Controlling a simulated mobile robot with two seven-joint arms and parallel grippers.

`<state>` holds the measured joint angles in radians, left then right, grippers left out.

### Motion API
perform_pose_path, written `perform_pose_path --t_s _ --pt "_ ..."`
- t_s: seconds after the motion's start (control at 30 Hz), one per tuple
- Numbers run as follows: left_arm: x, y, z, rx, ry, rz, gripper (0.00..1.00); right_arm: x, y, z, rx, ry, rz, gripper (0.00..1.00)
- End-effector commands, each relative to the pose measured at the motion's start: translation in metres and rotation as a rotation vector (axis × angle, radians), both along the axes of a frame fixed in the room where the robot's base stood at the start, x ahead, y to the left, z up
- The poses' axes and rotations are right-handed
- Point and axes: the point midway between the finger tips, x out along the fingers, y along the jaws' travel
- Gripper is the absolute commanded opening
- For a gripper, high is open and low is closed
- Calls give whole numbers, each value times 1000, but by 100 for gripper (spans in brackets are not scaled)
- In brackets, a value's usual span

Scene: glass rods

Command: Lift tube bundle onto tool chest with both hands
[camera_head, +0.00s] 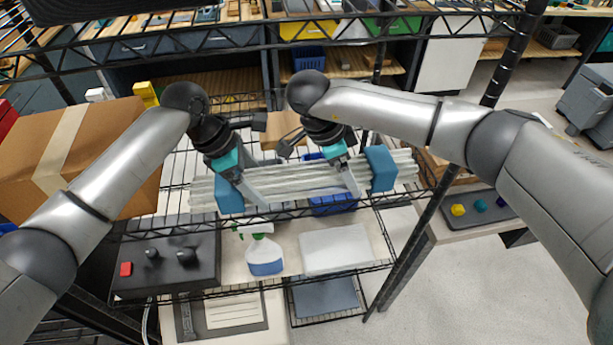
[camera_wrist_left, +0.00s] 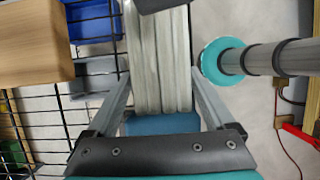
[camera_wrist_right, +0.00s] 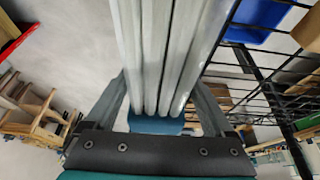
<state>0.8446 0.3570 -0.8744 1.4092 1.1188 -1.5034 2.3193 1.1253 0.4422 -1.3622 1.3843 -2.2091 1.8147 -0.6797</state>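The tube bundle (camera_head: 295,182) is a row of long pale glass rods with blue blocks near both ends. It lies across the front of the wire rack; I cannot tell whether it touches the shelf. My left gripper (camera_head: 252,188) has its fingers on both sides of the rods beside the left blue block; the left wrist view shows the rods (camera_wrist_left: 160,65) between them. My right gripper (camera_head: 348,178) is likewise closed about the rods (camera_wrist_right: 165,55) inside the right blue block. I cannot identify the tool chest with certainty; a grey case (camera_head: 588,98) stands at the far right.
A cardboard box (camera_head: 80,155) is at the left. A wooden block (camera_head: 283,128) stands behind the bundle, with a blue bin (camera_head: 332,204) below. A spray bottle (camera_head: 264,254) and white box (camera_head: 336,248) sit on the lower shelf. A black rack post borders the right; open floor lies beyond.

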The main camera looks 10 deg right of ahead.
Motion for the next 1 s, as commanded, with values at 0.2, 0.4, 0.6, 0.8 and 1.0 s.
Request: perform_pose_path --t_s 0.2,0.4,0.6,0.8,1.0 --pt "0 0 0 0 0 0 62 0 0 0 0 0 0 62" --pt "0 0 0 0 0 0 39 0 0 1 0 -1 0 39" --pt "0 0 1 0 0 0 17 0 0 1 0 -1 0 17" --pt "0 0 1 0 -1 0 0 0 0 1 0 -1 0 0" --pt "0 0 1 0 -1 0 0 0 1 1 1 -2 1 0"
